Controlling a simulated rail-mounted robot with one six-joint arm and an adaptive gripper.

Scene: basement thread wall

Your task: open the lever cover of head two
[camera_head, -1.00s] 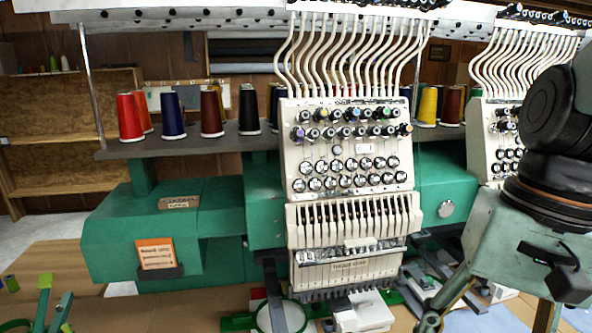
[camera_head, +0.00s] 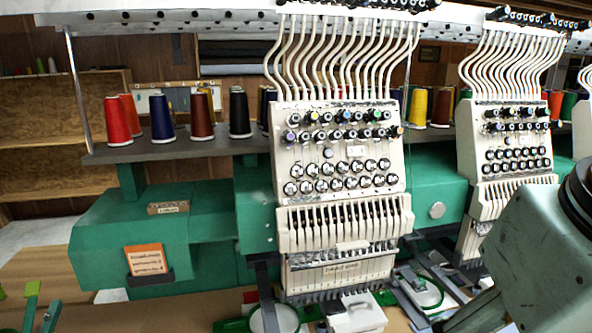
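A white embroidery head (camera_head: 340,165) stands in the middle, with knobs, round dials and a row of slotted levers (camera_head: 345,222). Below the levers is a pale lower plate (camera_head: 340,270) with small lettering that I cannot read. A second, similar head (camera_head: 510,150) stands to the right, its lower part partly hidden behind my arm. No head number is legible, and I cannot tell whether any lever cover is open or shut. My grey-green arm link fills the lower right, in front of and right of the heads; my gripper is not in view.
Thread cones (camera_head: 162,118) stand on a grey shelf (camera_head: 180,148) at left. White thread tubes (camera_head: 345,55) hang above the heads. Green machine body (camera_head: 130,235) spans behind. A white box (camera_head: 355,313) and a hoop (camera_head: 275,318) lie below. A third head shows at the right edge.

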